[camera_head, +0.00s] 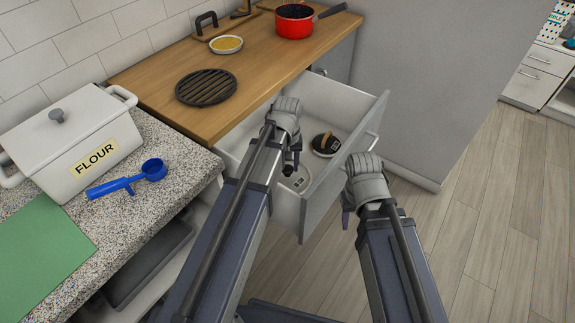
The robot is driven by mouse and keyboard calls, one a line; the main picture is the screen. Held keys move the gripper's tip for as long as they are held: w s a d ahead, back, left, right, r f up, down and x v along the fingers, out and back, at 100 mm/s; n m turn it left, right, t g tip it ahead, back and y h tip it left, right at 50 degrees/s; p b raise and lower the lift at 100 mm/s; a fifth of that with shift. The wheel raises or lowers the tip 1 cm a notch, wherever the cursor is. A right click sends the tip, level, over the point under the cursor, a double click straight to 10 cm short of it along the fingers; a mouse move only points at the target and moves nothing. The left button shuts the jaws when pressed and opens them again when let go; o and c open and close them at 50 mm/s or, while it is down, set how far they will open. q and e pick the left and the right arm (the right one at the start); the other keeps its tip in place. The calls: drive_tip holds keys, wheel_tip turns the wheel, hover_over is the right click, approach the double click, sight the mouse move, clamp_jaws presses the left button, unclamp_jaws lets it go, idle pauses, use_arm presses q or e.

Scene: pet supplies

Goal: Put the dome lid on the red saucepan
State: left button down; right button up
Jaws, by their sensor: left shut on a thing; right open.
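The red saucepan (295,22) stands at the back of the wooden counter, with its dark handle pointing right. Its top looks open and dark inside. My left gripper (289,166) reaches down into the open drawer and is shut on a pale, rounded, lid-like thing (298,180). This thing has a small dark label and is partly hidden by the gripper; I cannot tell for sure that it is the dome lid. A dark round lid-like thing (323,149) with a brown handle lies beside it in the drawer. My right gripper (347,206) is open and empty outside the drawer front.
The white drawer (348,158) is pulled out below the wooden counter (262,70). A black trivet (206,87) and a yellow-filled bowl (226,44) sit on the counter. A flour box (70,140) and blue scoop (128,180) stand on the speckled worktop at left. Floor at right is clear.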

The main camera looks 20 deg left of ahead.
wheel_tip(320, 180, up, 13)
drive_tip(key=p, duration=1.1)
drive_tip(key=shift+p, duration=0.3)
drive_tip(key=shift+w, duration=0.15)
